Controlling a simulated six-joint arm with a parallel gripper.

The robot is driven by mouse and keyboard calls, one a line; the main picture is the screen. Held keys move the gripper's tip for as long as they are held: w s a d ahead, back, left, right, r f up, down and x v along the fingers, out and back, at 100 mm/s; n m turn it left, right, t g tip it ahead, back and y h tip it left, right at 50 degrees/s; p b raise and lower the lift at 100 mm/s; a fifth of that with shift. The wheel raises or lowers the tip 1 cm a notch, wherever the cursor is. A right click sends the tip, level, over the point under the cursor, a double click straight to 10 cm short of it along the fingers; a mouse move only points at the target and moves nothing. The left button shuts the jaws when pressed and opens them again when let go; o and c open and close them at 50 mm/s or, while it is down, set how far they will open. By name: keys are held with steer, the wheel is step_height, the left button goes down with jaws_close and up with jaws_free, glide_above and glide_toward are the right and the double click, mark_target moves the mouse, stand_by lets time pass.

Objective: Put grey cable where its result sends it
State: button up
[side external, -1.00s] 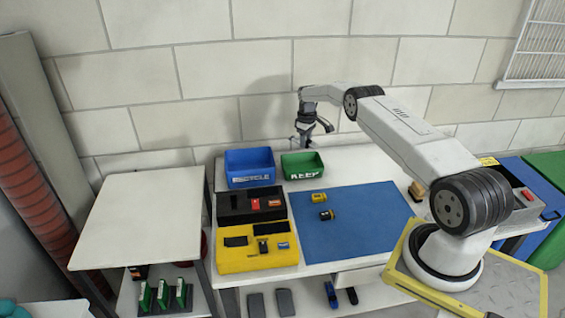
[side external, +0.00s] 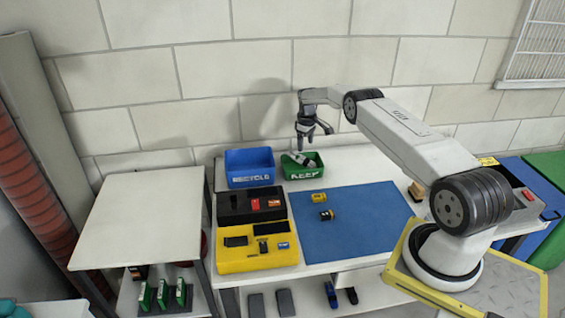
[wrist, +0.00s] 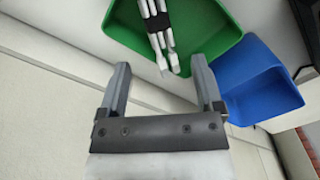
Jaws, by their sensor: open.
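The grey cable (wrist: 157,35), a pale bundle with a black band around it, is in the green KEEP bin (wrist: 218,25), lying at a slant across its near side in the wrist view. In the side view the cable (side external: 298,158) shows at the top of the green bin (side external: 305,172), its end near the rim. My gripper (side external: 314,139) is above the bin, and its two fingers (wrist: 160,66) are spread apart with nothing between them. Whether the cable rests fully on the bin floor is unclear.
A blue RECYCLE bin (side external: 250,178) stands left of the green one. A black tray (side external: 232,212) and a yellow tray (side external: 237,262) with small parts are in front. A blue mat (side external: 360,235) holds two small yellow items. A bare white table (side external: 140,215) is at left.

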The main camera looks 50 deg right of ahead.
step_height(320, 180, up, 8)
stand_by(0.7)
stand_by(0.3)
steer(key=s+a+r+t, duration=0.1)
steer(key=a+r, duration=0.3)
steer(key=a, duration=0.7)
steer(key=s+a+r, duration=0.2)
steer(key=a+r, duration=0.2)
steer(key=a, duration=0.7)
steer(key=s+a+t, duration=0.1)
steer(key=s+a, duration=1.5)
steer(key=s, duration=0.4)
steer(key=shift+s+r+t, duration=0.2)
steer(key=shift+r+t, duration=0.1)
steer(key=shift+r, duration=0.05)
